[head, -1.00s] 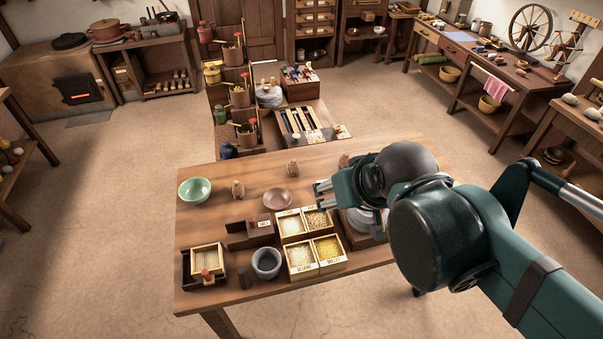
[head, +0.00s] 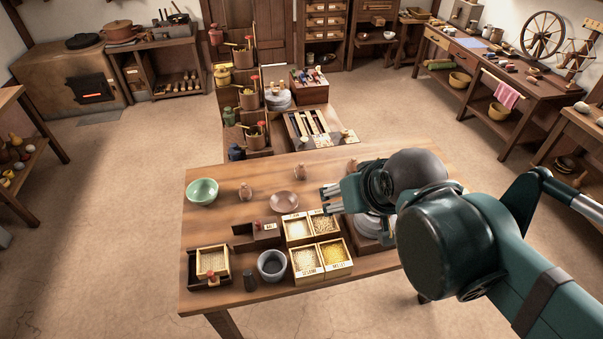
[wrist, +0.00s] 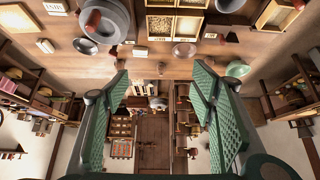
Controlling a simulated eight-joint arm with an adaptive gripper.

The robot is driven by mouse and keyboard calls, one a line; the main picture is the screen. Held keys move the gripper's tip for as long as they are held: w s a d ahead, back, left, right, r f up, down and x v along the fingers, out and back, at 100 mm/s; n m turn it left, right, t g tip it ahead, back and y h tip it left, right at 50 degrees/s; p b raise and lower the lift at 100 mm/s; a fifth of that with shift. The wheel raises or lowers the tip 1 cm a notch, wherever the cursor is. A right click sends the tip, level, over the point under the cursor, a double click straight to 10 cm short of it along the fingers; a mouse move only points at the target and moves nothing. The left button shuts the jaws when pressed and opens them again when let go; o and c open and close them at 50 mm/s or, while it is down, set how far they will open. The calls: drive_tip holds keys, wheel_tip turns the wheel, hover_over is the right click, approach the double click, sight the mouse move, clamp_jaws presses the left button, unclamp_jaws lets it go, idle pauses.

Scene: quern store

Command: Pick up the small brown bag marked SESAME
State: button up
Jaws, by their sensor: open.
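Three small brown bags stand along the back part of the table: one (head: 245,192) beside the green bowl, one (head: 300,172) near the back edge, and one (head: 352,163) partly hidden behind my arm. No marking is readable on any of them, so I cannot tell which says SESAME. My gripper (head: 328,199) is open and empty above the table, to the right of the brown dish and apart from the bags. In the wrist view its two green fingers (wrist: 160,78) are spread wide with nothing between them.
A grain box marked SESAME (head: 307,279) and one marked MILLET (head: 337,271) sit at the table's front. A green bowl (head: 202,191), a brown dish (head: 284,201) and a grey mortar (head: 272,265) stand nearby. A round grey quern (head: 374,228) lies under my arm.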

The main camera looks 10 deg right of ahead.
drive_tip(key=n+g+p, duration=0.1)
drive_tip(key=n+g, duration=0.6)
drive_tip(key=n, duration=1.1)
hover_over(300, 164)
wheel_tip(300, 164, down, 23)
drive_tip(key=shift+s+d+r, duration=0.1)
drive_tip(key=shift+f, duration=0.45)
drive_tip(key=shift+f, duration=0.1)
